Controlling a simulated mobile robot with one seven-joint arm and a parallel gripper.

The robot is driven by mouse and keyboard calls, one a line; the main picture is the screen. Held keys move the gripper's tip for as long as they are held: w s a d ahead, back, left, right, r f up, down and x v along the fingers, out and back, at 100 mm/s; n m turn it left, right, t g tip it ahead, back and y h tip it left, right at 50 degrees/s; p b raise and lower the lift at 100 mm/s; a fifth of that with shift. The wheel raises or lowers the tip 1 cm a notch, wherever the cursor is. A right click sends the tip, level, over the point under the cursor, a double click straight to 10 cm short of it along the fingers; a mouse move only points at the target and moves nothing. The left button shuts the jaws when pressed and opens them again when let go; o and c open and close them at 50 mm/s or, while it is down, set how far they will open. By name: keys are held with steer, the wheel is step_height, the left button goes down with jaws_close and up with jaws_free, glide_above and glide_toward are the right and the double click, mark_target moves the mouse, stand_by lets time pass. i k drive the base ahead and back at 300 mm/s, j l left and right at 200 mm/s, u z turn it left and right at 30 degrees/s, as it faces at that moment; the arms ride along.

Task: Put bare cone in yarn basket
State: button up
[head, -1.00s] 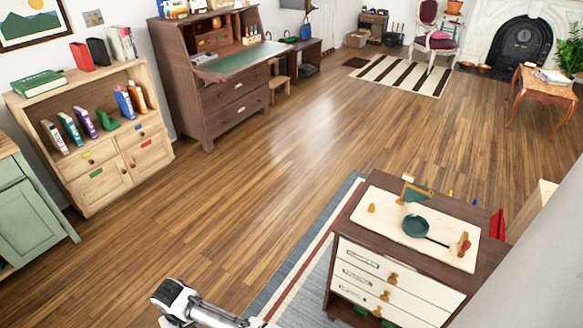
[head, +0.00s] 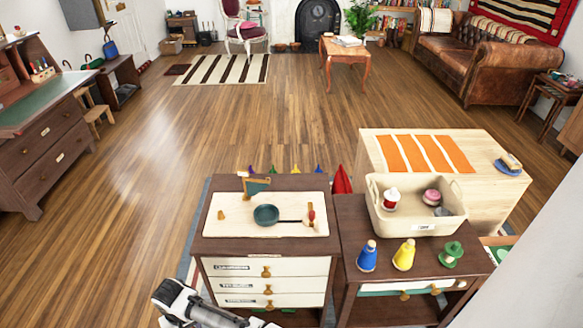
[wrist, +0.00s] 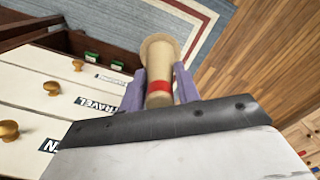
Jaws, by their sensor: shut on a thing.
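In the wrist view my gripper (wrist: 160,88) is shut on a bare tan cone (wrist: 161,52) with a red band, held between its two purple fingers. The fingertips are not clear in the head view, where part of my arm shows at the bottom. A cream basket (head: 441,224), with a label too small to read, stands on the low dark table at the right in the head view. It holds a red-and-white item, a pink item and a grey item. The basket is well to the right of my arm.
A pale wooden chest (head: 380,150) is behind the basket. Open floor lies beyond.

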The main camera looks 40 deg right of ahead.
mark_target(412, 206)
steer(key=j+z, duration=0.15)
steer(key=z, duration=0.95)
